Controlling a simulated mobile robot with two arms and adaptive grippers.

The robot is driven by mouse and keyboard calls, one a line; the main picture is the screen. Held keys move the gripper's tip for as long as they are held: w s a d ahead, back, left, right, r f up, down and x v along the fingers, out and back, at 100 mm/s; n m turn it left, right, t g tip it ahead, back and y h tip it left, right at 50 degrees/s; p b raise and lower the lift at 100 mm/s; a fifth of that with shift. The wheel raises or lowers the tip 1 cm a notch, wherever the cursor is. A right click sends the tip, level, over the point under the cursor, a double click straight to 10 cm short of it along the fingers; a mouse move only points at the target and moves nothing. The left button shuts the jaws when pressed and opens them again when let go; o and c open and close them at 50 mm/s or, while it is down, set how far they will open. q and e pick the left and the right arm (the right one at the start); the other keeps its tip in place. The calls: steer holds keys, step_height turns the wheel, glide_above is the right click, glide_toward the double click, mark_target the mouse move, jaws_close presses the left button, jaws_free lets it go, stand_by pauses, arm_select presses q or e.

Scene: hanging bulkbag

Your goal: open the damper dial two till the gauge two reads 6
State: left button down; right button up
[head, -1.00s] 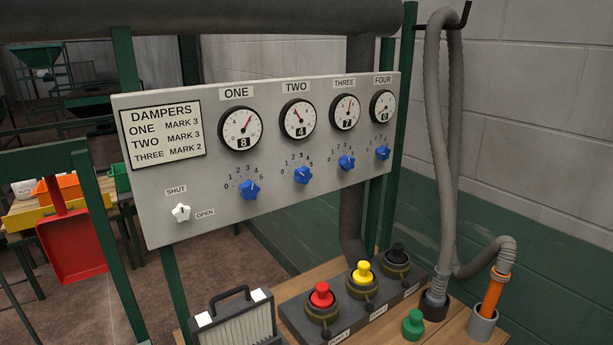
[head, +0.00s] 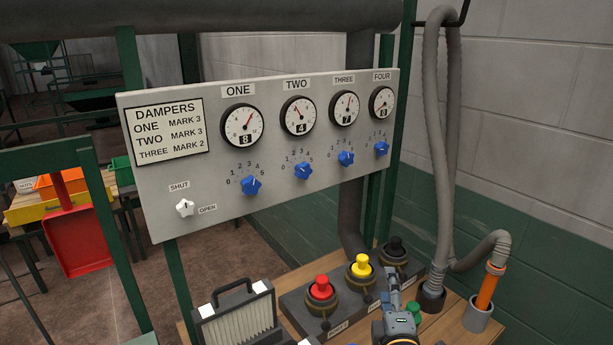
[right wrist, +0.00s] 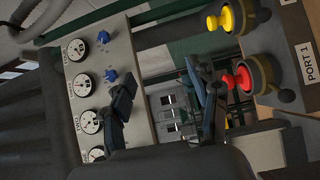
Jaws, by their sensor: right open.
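The grey damper panel (head: 220,190) carries four gauges in a row with a blue dial below each. Gauge two (head: 298,115) shows 4 in its window, with its needle to the upper left. Damper dial two (head: 303,171) is a blue star-shaped knob under it, within a 0 to 5 scale. My right gripper (head: 394,277) is low at the right, below the panel and in front of the plug ports. In the right wrist view the open, empty fingers (right wrist: 163,98) are apart from the panel; one hides part of the dial row. My left gripper is out of view.
Red (head: 320,288) and yellow (head: 361,266) plugs stand on the port block below the panel. A filter-like box (head: 238,318) stands left of them. A grey hose (head: 446,150) hangs at the right. The space before the panel's face looks clear.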

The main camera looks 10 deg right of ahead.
steer(key=w+a+r+n+t+y, duration=0.2)
steer(key=w+r+n+y, duration=0.1)
steer(key=r+n, duration=0.25)
steer(key=w+a+r+n+t+y, duration=0.2)
steer(key=w+a+r+n+t, duration=0.1)
steer(key=r+n, duration=0.3)
steer(key=n+g+y, duration=0.1)
steer(key=n+y, duration=0.6)
steer(key=n, duration=0.5)
glide_toward(305, 174)
steer(key=shift+m, duration=0.25)
steer(key=x, duration=0.9)
steer(key=shift+w, duration=0.3)
steer(key=shift+c, duration=0.5)
steer(key=c, duration=1.1)
